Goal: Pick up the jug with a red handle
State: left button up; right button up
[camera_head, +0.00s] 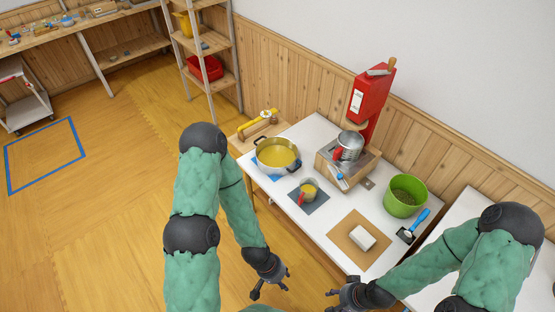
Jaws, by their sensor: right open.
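A small grey jug (309,186) with yellow contents and a reddish handle on its left side stands upright on a dark square mat (319,203) on the white table. A larger metal jug (350,143), with a red part at its lower left, stands on the wooden stand under the red machine. My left gripper (271,289) is open and empty, below and left of the small jug, off the table's front edge. My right gripper (338,299) is open and empty near the bottom of the view, also apart from both jugs.
The white table (320,222) also carries a pot of yellow liquid (278,154), the red machine (371,92), a green bucket (405,196), a blue-handled tool (414,225) and a white block (362,237) on a brown mat. A wooden wall stands behind; open floor lies left.

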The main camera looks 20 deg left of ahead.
aim_at(308, 186)
jog(key=i+j+z, duration=0.2)
jog(key=z, duration=0.25)
jog(key=i+j+z, duration=0.15)
jog(key=j+z, duration=0.25)
jog(key=l, duration=0.1)
